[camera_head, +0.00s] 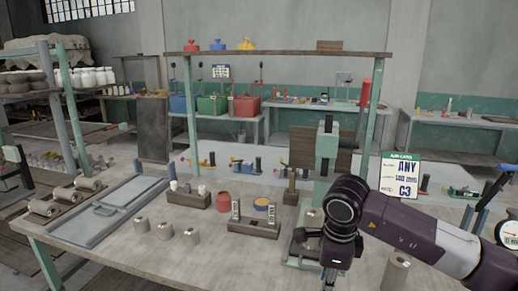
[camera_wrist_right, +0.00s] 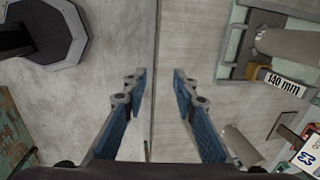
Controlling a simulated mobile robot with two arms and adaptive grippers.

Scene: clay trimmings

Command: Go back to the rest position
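My right arm comes in from the right in the head view and bends down at the front of the worktable (camera_head: 130,260). Only the top of its gripper shows there, at the bottom edge. In the right wrist view the right gripper (camera_wrist_right: 159,72) has its two blue-padded fingers apart, with nothing between them. Below it are the pale table surface and a seam line. My left gripper is not in the head view.
Clay cylinders (camera_head: 192,236) stand at the table's front. A green press (camera_head: 326,150) stands behind my right arm, beside a card reading ANY 140 mm C3 (camera_head: 399,176). Another cylinder (camera_head: 396,272) is under the arm. A metal-framed board (camera_head: 98,212) lies left.

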